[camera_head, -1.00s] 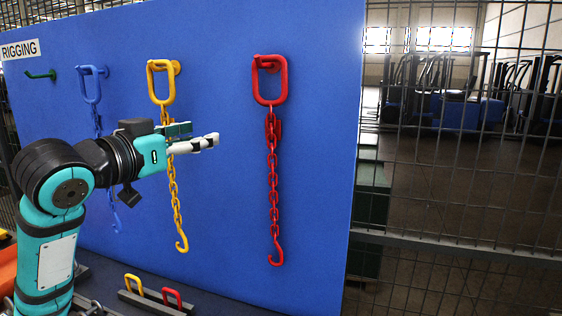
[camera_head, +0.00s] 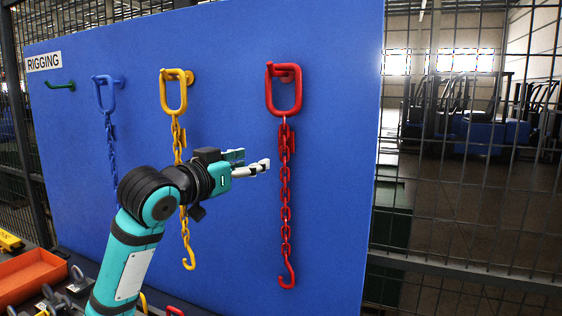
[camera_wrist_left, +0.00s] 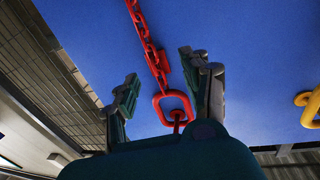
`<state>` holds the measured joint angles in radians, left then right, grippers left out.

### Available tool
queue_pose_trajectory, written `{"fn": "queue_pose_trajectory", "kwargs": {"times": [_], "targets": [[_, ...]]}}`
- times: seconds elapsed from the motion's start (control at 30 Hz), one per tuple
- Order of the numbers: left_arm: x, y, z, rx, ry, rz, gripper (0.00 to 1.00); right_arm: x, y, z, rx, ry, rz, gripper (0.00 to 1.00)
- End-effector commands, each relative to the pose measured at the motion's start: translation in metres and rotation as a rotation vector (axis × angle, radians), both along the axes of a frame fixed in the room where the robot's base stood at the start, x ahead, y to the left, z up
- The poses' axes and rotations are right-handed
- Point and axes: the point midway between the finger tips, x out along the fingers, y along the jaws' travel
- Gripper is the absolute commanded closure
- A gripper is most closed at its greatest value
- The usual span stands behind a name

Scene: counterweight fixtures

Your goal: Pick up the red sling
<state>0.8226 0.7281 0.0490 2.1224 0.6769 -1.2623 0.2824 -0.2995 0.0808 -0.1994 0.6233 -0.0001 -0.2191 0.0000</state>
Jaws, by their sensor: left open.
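The red sling (camera_head: 285,200) hangs from a peg on the blue board, with its oblong ring at the top, its chain straight down and its hook at the bottom. My left gripper (camera_head: 254,164) is open and empty, just left of the red chain in the head view, with its fingertips pointing right. In the left wrist view the red sling (camera_wrist_left: 149,48) appears upside down, seen between the two spread fingers of my left gripper (camera_wrist_left: 163,75). It looks apart from the fingers. My right gripper is not in view.
A yellow sling (camera_head: 186,225) hangs behind my left arm, partly hidden. A blue sling (camera_head: 108,125) and an empty green peg (camera_head: 60,86) are farther left on the blue board (camera_head: 232,80). An orange tray (camera_head: 30,275) lies lower left. Wire fencing stands right of the board.

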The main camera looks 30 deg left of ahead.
Motion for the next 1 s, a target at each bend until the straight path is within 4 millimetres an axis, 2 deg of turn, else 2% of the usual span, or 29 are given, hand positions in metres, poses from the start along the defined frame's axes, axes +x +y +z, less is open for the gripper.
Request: {"fn": "queue_pose_trajectory", "kwargs": {"times": [0.03,0.1,0.37,0.57,0.7,1.0], "targets": [[0.011,-0.002,0.003,-0.003,0.003,-0.001,0.52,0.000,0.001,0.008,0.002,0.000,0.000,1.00],[0.022,-0.003,0.003,-0.003,0.002,-0.001,0.52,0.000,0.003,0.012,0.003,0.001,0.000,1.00],[0.042,-0.005,0.002,0.000,0.001,0.000,0.52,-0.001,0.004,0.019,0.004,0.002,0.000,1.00],[0.069,-0.017,0.005,-0.002,0.003,-0.002,0.52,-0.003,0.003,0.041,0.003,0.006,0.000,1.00],[0.085,-0.017,0.003,-0.001,0.001,-0.001,0.52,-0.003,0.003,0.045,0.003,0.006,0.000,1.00],[0.089,-0.018,0.000,0.002,0.000,0.000,0.54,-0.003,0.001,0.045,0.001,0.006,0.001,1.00]]}}
